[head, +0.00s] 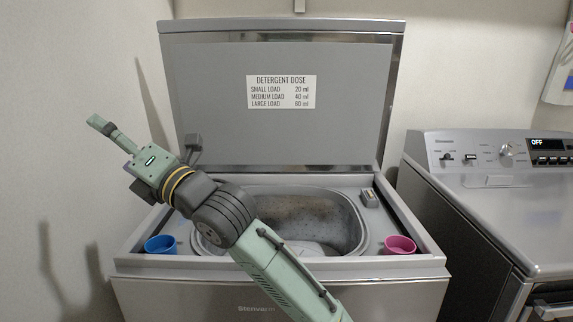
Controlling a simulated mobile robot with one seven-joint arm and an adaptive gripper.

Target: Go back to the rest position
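My arm reaches up and left across the front of the open topload washer (280,262). My gripper (98,122) is at the arm's far left end, raised in front of the left wall and apart from the washer and cups. It is seen side-on, so I cannot tell whether it is open or shut; no held object shows. The washer's grey lid (350,115) stands upright, with a detergent dose label (281,92) on it. The metal drum (345,215) is open, and my arm hides part of its left side.
A blue cup (161,245) stands at the washer top's front left, a pink cup (399,245) at its front right. A small grey fitting (370,198) is at the back right. Another appliance (500,190), its display reading OFF, stands at right. The left wall is close to my gripper.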

